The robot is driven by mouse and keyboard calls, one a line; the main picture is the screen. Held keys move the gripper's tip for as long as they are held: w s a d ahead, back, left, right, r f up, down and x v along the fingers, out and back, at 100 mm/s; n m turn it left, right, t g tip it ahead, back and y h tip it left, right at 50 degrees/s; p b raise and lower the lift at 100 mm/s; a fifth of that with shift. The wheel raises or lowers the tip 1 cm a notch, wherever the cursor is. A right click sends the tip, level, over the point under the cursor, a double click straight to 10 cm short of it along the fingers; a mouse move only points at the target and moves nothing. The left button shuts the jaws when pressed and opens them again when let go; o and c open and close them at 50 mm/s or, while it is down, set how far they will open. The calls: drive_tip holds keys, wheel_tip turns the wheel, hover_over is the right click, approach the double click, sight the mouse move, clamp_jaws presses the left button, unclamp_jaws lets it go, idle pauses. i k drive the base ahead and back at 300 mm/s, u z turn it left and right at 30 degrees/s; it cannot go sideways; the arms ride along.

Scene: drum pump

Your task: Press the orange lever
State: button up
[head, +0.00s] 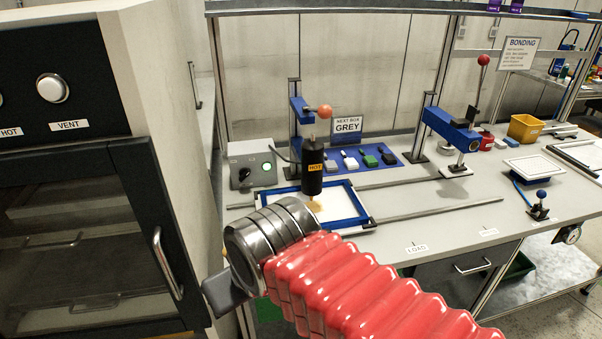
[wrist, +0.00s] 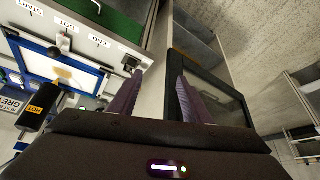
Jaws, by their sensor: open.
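The orange lever shows in the head view as a short arm with an orange ball knob (head: 324,111), on a blue-headed press (head: 299,108) at the back of the bench. A black cylinder marked HOT (head: 312,170) hangs below it; it also shows at the left of the wrist view (wrist: 38,106). I cannot make out the orange knob in the wrist view. My gripper (wrist: 155,95) is open and empty in the wrist view, its two purple fingers apart. In the head view my arm is in front of the bench, and the fingers are not clearly seen. My gripper is apart from the lever.
A dark oven (head: 85,220) stands close on the left. A blue-framed tray (head: 352,204) lies under the hot cylinder. A grey control box (head: 252,167) with a green light is beside it. Another press (head: 452,129) with a red knob stands further right. The bench front is fairly clear.

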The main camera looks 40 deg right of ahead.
sight(325, 111)
drive_tip(key=z, duration=1.7)
